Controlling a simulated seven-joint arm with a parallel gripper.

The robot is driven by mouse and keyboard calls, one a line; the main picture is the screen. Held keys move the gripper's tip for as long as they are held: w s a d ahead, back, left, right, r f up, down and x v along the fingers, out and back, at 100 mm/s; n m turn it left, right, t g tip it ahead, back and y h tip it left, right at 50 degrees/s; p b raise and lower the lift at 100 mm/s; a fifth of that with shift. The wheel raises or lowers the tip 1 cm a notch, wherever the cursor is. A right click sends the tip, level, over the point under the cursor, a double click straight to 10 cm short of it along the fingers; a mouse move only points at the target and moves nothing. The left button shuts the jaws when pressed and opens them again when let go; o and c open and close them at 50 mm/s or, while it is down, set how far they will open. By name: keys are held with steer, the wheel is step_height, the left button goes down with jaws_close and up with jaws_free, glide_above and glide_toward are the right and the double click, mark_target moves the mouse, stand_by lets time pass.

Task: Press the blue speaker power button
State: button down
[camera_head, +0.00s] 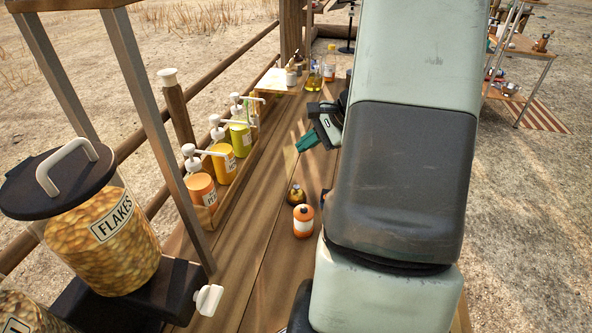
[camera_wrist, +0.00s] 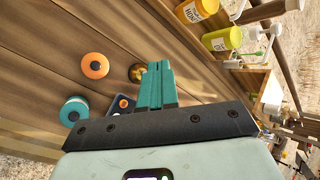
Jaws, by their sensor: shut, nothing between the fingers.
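My gripper (camera_head: 305,142) has teal fingers that are shut and empty, held above the wooden counter. Its fingers also show in the wrist view (camera_wrist: 159,66). A dark blue box with an orange round spot on top, seemingly the speaker (camera_wrist: 113,101), lies just left of the fingers in the wrist view. My gripper's body hides part of it. I cannot tell whether the orange spot (camera_wrist: 123,104) is the power button. The fingers appear apart from the box.
An orange-and-white bottle (camera_head: 303,222) and a small brass-coloured round item (camera_head: 296,195) stand close by. A teal cylinder (camera_wrist: 74,109) is near the box. Pump bottles (camera_head: 224,163) stand in a wooden rack on the left. A flakes jar (camera_head: 105,232) stands at front left.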

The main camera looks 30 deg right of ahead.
steer(key=s+d+f+m+t+h, duration=0.1)
steer(key=d+f+m, duration=0.3)
steer(key=d+f, duration=0.4)
steer(key=shift+s+f+m+t, duration=0.2)
steer(key=shift+f+m+t, duration=0.1)
steer(key=shift+m, duration=0.1)
steer(key=shift+f, duration=4.35)
steer(key=shift+f, duration=0.1)
steer(key=shift+f, duration=0.35)
steer(key=shift+f, duration=0.4)
steer(key=shift+r, duration=0.85)
